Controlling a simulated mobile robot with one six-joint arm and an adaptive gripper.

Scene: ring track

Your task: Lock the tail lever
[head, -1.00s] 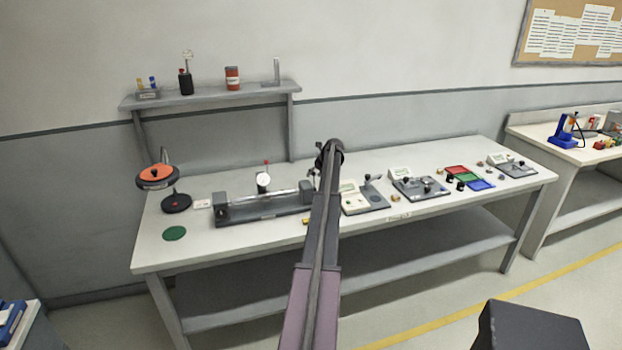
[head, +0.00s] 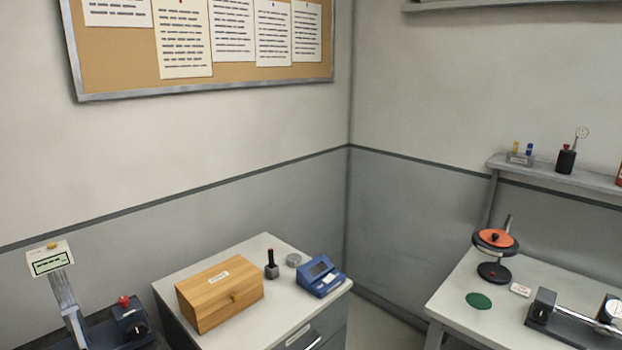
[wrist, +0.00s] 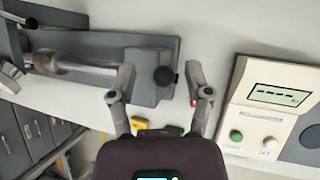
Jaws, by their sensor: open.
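In the wrist view, a long grey fixture (wrist: 95,50) with a shiny shaft (wrist: 75,67) along it ends in a grey tail block (wrist: 145,92). A dark round knob (wrist: 164,76) shows at the block's right end, probably the tail lever seen end-on. My gripper (wrist: 160,74) is open, with one finger over the block and one to the right of it. The knob lies between the fingertips in the picture; I cannot tell the depth gap or any contact. A small red spot shows by the right finger.
A cream instrument with a display (wrist: 275,105) sits right of the gripper. A yellow piece (wrist: 139,123) lies near the fingers. In the head view, an orange-topped stand (head: 494,240) and a green disc (head: 478,300) are on the bench; a wooden box (head: 220,290) is on another table.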

